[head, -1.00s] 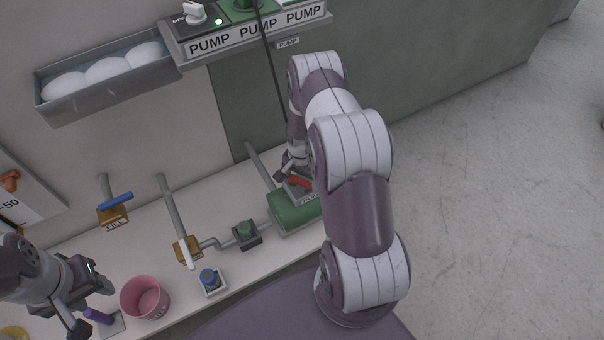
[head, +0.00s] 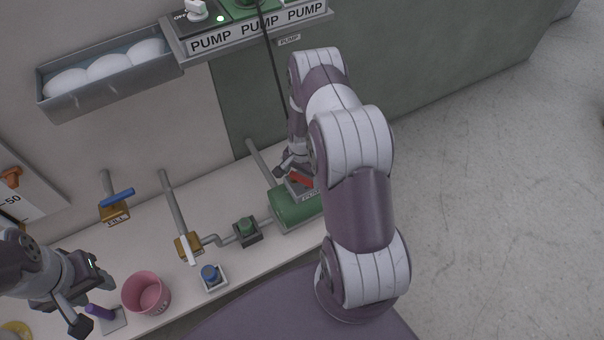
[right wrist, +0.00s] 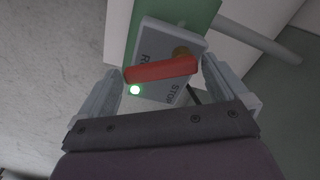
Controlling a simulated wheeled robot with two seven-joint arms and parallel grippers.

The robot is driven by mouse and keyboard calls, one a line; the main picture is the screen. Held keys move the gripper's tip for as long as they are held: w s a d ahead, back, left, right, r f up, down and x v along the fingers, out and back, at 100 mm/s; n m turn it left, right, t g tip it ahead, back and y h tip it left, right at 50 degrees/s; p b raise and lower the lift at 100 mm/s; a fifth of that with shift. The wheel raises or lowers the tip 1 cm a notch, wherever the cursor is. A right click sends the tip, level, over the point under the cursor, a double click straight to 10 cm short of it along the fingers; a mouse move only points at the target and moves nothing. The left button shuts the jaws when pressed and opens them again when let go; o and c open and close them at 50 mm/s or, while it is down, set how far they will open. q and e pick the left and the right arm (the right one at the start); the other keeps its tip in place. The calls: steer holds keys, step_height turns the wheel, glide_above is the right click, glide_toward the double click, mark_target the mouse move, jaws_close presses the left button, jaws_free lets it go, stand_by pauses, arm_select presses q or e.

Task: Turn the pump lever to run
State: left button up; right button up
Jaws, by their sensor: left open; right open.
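The red pump lever (right wrist: 160,70) lies across a grey plate (right wrist: 158,40) in the right wrist view. In the head view the lever (head: 301,180) sits on the green pump (head: 292,208), partly hidden by my right arm. My right gripper (head: 288,164) is beside it. My left gripper (head: 88,290) is open near a pink cup.
A PUMP switch panel (head: 258,33) and a tray (head: 110,78) hang above.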

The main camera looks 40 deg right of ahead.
mark_target(302, 178)
step_height(302, 178, up, 12)
steer(key=p, duration=0.3)
steer(key=shift+r, duration=0.25)
